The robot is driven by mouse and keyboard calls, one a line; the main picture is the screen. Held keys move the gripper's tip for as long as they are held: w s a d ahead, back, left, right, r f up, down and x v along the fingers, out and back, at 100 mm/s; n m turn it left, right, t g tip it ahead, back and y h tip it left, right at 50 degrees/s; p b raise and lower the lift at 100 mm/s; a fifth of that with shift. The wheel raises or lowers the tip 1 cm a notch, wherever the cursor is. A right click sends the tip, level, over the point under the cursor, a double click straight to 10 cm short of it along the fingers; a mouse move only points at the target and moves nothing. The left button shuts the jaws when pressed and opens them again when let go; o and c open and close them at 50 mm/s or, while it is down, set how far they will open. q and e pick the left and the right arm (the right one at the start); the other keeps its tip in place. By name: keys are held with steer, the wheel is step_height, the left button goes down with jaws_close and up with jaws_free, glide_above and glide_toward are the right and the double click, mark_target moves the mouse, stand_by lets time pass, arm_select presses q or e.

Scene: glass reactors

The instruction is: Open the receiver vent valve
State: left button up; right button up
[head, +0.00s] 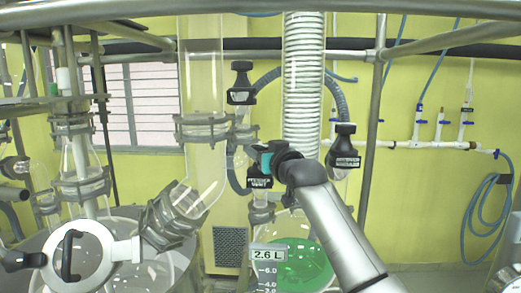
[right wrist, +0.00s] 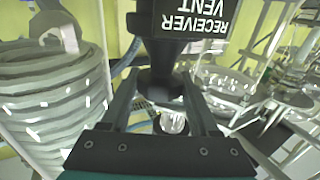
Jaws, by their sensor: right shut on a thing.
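The receiver vent valve has a black handle with a white label, seen in the head view (head: 260,182) below my right gripper. In the right wrist view its label reads RECEIVER VENT upside down (right wrist: 190,20), and its dark stem (right wrist: 160,87) lies between the fingers. My right gripper (head: 268,160) is shut on this valve handle, and its two dark fingers also show in the right wrist view (right wrist: 163,100). The gripper hides part of the valve in the head view. My left gripper is not in view.
Other black labelled valves stand at upper left (head: 240,85) and right (head: 343,150). A ribbed condenser coil (head: 303,80) rises behind my gripper. A glass receiver (head: 295,262) with green liquid is below, marked 2.6 L. Metal poles and glass columns crowd the area.

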steer(key=shift+f+n+g+y, duration=0.1)
steer(key=shift+n+g+y, duration=0.25)
steer(key=shift+y, duration=0.25)
steer(key=shift+a+n+g+y+b, duration=0.1)
steer(key=shift+n+g+y+b, duration=0.35)
steer(key=shift+n+y+b, duration=0.45)
steer(key=shift+m, duration=0.25)
steer(key=o, duration=1.1)
